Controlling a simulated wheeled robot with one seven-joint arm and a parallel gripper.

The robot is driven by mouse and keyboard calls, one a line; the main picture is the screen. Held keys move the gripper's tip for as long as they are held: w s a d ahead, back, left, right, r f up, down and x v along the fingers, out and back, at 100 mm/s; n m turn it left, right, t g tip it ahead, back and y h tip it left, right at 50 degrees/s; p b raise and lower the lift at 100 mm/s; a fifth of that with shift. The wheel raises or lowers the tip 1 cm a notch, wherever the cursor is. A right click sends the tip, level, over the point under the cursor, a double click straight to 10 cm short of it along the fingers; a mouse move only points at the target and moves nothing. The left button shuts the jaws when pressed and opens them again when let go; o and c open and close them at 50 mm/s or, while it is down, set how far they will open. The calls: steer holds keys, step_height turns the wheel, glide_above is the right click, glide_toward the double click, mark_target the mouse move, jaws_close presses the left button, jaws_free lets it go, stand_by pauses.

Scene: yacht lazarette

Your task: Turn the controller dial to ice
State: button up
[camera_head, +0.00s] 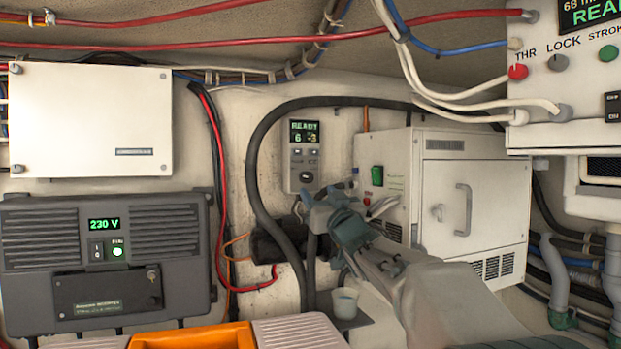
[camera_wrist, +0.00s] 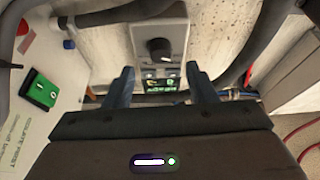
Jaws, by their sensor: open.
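The controller (camera_head: 304,156) is a small grey panel on the back wall with a green display that reads READY. Its round dial (camera_head: 307,177) is low on the panel, just above my gripper (camera_head: 322,197). In the wrist view the controller (camera_wrist: 176,33) appears upside down. Its dark dial (camera_wrist: 160,49) lies ahead of my gripper (camera_wrist: 160,83), apart from the fingertips. The fingers are spread on either side of the display and buttons, with nothing between them. The dial's markings are too small to read.
A white cabinet (camera_head: 472,190) with a green switch stands close to the right of my arm. A thick black hose (camera_head: 258,165) loops left of the controller. A small cup (camera_head: 345,302) stands below. A grey 230 V unit (camera_head: 100,260) is at left.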

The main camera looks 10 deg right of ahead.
mark_target(309, 181)
steer(key=p+x, duration=0.1)
steer(key=x, duration=0.5)
steer(key=shift+p, duration=0.4)
steer(key=c, duration=1)
